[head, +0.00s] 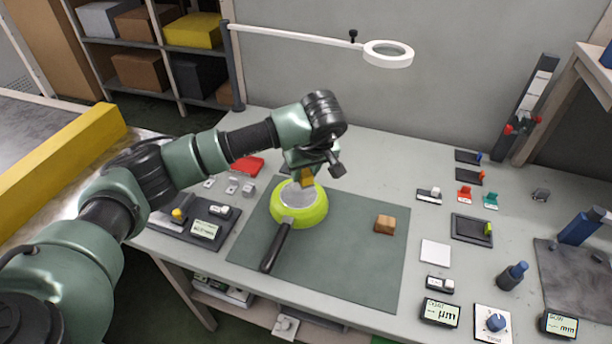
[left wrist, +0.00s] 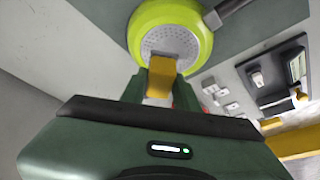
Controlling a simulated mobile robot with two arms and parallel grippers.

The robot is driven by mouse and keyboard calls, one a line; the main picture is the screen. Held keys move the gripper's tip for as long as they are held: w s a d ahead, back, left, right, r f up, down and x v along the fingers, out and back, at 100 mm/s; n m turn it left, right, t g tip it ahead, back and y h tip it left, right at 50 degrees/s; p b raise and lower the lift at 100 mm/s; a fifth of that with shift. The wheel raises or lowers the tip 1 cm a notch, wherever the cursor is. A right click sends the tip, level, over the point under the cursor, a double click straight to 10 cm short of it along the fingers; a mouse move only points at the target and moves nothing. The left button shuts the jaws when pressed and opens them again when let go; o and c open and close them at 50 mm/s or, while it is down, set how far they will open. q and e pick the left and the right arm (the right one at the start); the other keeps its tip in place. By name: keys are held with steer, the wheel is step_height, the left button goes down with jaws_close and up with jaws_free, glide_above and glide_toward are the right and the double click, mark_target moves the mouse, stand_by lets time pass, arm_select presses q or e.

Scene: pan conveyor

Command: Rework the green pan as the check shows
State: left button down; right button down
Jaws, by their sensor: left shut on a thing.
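The green pan (head: 313,212) lies on the dark green mat (head: 345,265), its black handle (head: 276,248) pointing to the front. A round grey dotted face (left wrist: 172,40) faces up, so it looks bottom up. My left gripper (head: 306,176) is above the pan and shut on a small yellow-brown piece (left wrist: 161,76). In the left wrist view this piece overlaps the edge of the grey face; I cannot tell whether it touches. My right gripper is not in view.
A wooden block (head: 385,224) sits on the mat's right part. A white square (head: 435,252), a blue-topped bottle (head: 513,275) and small displays (head: 440,312) stand to the right. A scale-like device (head: 203,228) is at left. A magnifier lamp (head: 388,53) hangs behind.

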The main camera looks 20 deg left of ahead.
arm_select(q)
steer(key=shift+r+p, duration=0.5)
steer(key=shift+r, duration=0.8)
